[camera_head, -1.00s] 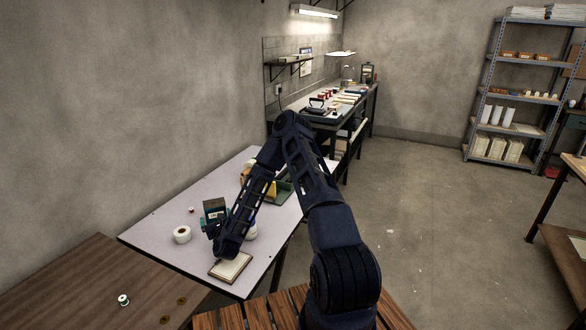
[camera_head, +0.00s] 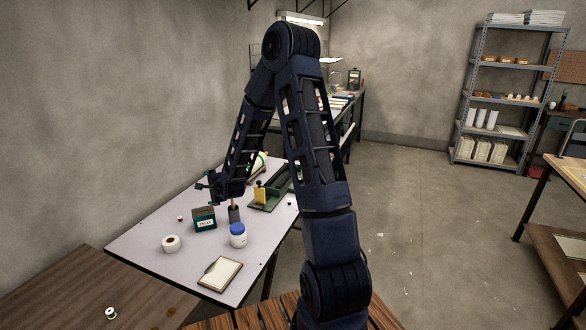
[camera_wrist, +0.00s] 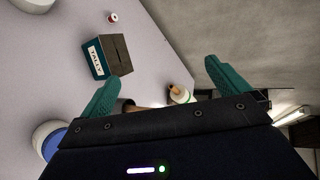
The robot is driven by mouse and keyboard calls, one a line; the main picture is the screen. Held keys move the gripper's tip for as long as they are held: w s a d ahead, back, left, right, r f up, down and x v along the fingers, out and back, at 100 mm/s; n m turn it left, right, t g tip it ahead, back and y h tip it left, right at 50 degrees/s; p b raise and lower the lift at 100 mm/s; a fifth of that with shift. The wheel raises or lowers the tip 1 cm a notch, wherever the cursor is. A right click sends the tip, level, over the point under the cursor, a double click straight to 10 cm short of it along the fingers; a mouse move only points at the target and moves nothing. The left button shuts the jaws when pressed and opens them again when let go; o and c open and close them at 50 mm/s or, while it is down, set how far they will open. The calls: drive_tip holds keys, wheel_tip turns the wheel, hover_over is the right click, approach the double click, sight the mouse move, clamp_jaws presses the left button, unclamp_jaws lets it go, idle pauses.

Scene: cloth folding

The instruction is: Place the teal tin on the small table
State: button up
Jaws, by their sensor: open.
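The teal tin (camera_head: 204,219) is a boxy teal container with a white label and a dark slotted top. It stands upright on the pale worktable (camera_head: 137,240). In the wrist view the tin (camera_wrist: 108,58) lies beyond the left finger, its label reading like "TALLY". My gripper (camera_head: 207,184) is open and empty above the worktable, raised and apart from the tin. Its two teal fingers (camera_wrist: 160,80) spread wide in the wrist view. A low brown wooden table (camera_head: 62,290) is at lower left; I cannot tell which table is the small one.
A blue-lidded white jar (camera_head: 238,236), a dark cup (camera_head: 234,214) and a white tape roll (camera_head: 171,243) stand near the tin. A clipboard (camera_head: 220,273) lies at the worktable's front. A green tray (camera_head: 270,198) is behind. The brown table bears a small spool (camera_head: 111,313) and has free room.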

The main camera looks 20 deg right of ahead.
drive_tip(key=s+d+r+n+g+h, duration=0.2)
drive_tip(key=s+d+r+n, duration=0.35)
drive_tip(key=s+r, duration=0.3)
drive_tip(key=s+d+r+n+g+h, duration=0.2)
drive_tip(key=s+d+r+n, duration=0.2)
drive_tip(key=s+d+r, duration=0.4)
drive_tip(key=s+d+r+n+g, duration=0.1)
drive_tip(key=s+d+r+n, duration=0.1)
drive_tip(key=s, duration=0.6)
drive_tip(key=s+d+r+n+g, duration=0.1)
drive_tip(key=s+d+r+n, duration=0.1)
drive_tip(key=s, duration=0.6)
drive_tip(key=s+d+r+n+g, duration=0.1)
drive_tip(key=s+r, duration=0.3)
drive_tip(key=s, duration=0.4)
drive_tip(key=shift+s+d+n+g, duration=0.15)
drive_tip(key=shift+d+n+g, duration=0.15)
drive_tip(key=shift+d+n, duration=0.35)
